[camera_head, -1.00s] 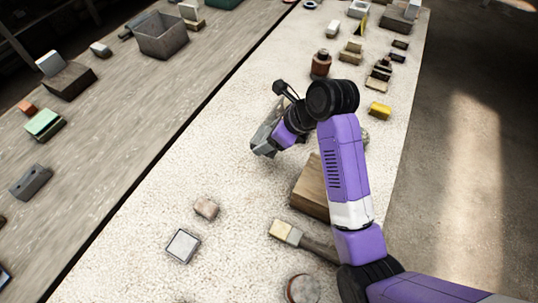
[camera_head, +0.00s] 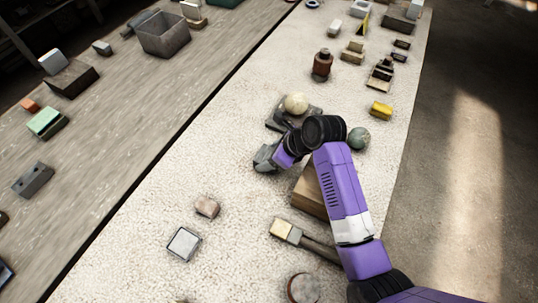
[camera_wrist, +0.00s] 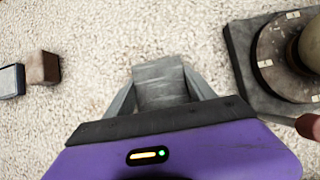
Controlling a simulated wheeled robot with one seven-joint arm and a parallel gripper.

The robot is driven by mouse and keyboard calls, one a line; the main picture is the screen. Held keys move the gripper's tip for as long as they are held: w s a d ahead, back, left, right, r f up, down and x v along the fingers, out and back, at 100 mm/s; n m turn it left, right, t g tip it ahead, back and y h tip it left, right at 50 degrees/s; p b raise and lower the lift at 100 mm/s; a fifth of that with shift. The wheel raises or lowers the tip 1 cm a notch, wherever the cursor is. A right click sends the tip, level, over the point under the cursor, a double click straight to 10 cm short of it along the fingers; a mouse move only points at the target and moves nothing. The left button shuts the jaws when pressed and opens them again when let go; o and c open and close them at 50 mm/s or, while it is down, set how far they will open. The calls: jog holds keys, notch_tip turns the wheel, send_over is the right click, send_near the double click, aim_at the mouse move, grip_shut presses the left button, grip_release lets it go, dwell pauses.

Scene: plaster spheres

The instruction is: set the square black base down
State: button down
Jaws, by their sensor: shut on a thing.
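My gripper (camera_wrist: 160,92) is shut on a small squarish block, the square black base (camera_wrist: 160,74), which looks worn grey here rather than black. Its pale upper face shows between the two fingers in the wrist view, and its lower part is hidden by my gripper. In the head view my gripper (camera_head: 265,158) is over the speckled table, left of a wooden block. I cannot tell whether the held piece touches the table.
A dark square stand (camera_wrist: 243,75) with a round disc and a pale sphere (camera_head: 295,103) is close on the right in the wrist view. A wooden block (camera_head: 309,192), a green sphere (camera_head: 358,138) and a brownish cube (camera_head: 207,206) are nearby. The table (camera_head: 190,150) left of my gripper is clear.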

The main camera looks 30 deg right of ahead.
jog(key=shift+f, duration=0.1)
jog(key=shift+c, duration=1.6)
grip_release()
